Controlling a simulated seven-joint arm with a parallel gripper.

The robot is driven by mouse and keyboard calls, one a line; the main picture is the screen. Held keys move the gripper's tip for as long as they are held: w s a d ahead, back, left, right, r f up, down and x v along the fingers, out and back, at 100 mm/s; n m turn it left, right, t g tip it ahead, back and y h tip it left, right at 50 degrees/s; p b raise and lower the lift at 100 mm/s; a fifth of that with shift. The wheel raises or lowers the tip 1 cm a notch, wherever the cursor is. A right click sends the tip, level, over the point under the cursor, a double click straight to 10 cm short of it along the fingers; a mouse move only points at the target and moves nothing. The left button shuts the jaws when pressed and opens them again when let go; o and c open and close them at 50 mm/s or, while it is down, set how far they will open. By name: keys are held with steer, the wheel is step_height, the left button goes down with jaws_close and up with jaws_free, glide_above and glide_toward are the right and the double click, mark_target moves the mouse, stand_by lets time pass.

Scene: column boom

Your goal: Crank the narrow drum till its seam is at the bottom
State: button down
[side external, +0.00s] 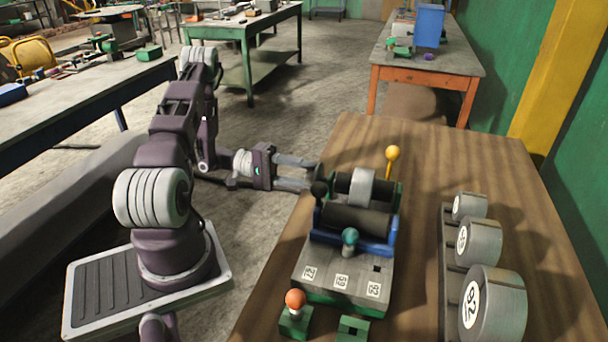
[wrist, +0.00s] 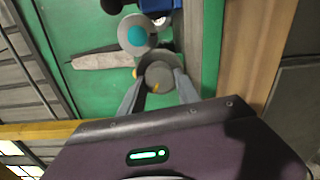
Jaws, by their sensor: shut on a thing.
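On the wooden table stands a bench device with two dark drums. The rear drum (side external: 342,183), in a green frame, carries a light grey band (side external: 362,186); the front drum (side external: 352,221) sits in a blue frame. I cannot tell for sure which is the narrow one, and no seam can be made out. My gripper (side external: 315,175) reaches in from the left at the device's left end, near a dark knob (side external: 319,188). In the wrist view my gripper (wrist: 160,85) is shut on a round grey knob (wrist: 158,77) with a yellow mark. A teal-centred grey knob (wrist: 137,35) is just beyond.
A yellow-knobbed lever (side external: 392,154) rises behind the device and a teal knob (side external: 349,237) stands in front. An orange knob (side external: 295,299) is at the near edge. Several grey numbered cylinders (side external: 479,240) fill the right side. Bare tabletop (side external: 425,150) lies behind them.

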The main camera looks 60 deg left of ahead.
stand_by(0.3)
steer(key=c, duration=0.9)
jaws_free()
steer(key=shift+o, duration=0.2)
steer(key=v, duration=0.7)
steer(key=shift+a, duration=0.1)
